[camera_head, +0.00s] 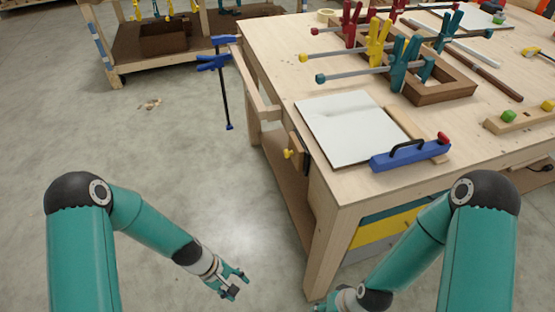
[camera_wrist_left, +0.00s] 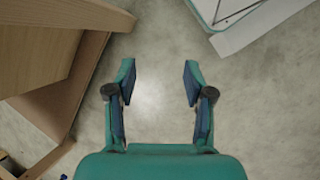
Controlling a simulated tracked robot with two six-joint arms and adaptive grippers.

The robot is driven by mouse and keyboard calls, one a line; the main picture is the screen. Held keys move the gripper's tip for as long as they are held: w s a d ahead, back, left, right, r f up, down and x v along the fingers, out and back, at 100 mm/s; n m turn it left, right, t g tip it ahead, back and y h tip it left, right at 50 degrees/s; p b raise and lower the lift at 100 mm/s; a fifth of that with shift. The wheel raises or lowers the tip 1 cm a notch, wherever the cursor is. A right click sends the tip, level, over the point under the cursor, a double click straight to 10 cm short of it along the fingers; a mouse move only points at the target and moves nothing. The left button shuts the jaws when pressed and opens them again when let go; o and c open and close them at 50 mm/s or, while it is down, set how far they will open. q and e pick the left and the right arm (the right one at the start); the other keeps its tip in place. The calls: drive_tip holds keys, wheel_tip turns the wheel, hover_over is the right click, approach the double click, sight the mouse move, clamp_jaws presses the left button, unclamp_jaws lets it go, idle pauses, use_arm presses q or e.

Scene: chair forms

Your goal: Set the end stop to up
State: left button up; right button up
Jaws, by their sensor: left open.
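A small wooden block with a yellow knob (camera_head: 297,154) is mounted on the left side of the workbench, near its front corner; it may be the end stop, and I cannot tell its setting. My left gripper (camera_head: 237,286) is open and empty over the bare floor, left of the bench's front leg and apart from the block. In the left wrist view its two fingers (camera_wrist_left: 160,82) are spread with only floor between them. My right gripper (camera_head: 328,303) is low at the bottom edge, largely hidden by its own arm and cut off.
The workbench (camera_head: 275,75) carries a white board (camera_head: 348,125), a blue tool with a black handle (camera_head: 410,154) and several clamps on a wooden frame. A blue clamp (camera_head: 222,80) hangs at the bench's left rail. Floor to the left is mostly clear.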

use_arm(q)
drive_tip(key=w+d+r+n+t+h+b, duration=0.15)
drive_tip(key=w+n+h, duration=0.25)
drive_tip(key=w+n, duration=0.5)
drive_tip(key=n+t+h+b, duration=0.3)
drive_tip(key=t+h+b, duration=0.15)
drive_tip(key=h, duration=0.35)
approach(292, 153)
drive_tip(key=p+x, duration=0.3)
drive_tip(key=x, duration=0.4)
drive_tip(key=shift+f+t, duration=0.2)
drive_tip(key=shift+t, duration=0.1)
use_arm(e)
wheel_tip(292, 153, down, 4)
drive_tip(key=shift+r, duration=0.1)
use_arm(q)
drive_tip(key=shift+d, duration=0.1)
drive_tip(key=shift+f, duration=0.1)
clamp_jaws()
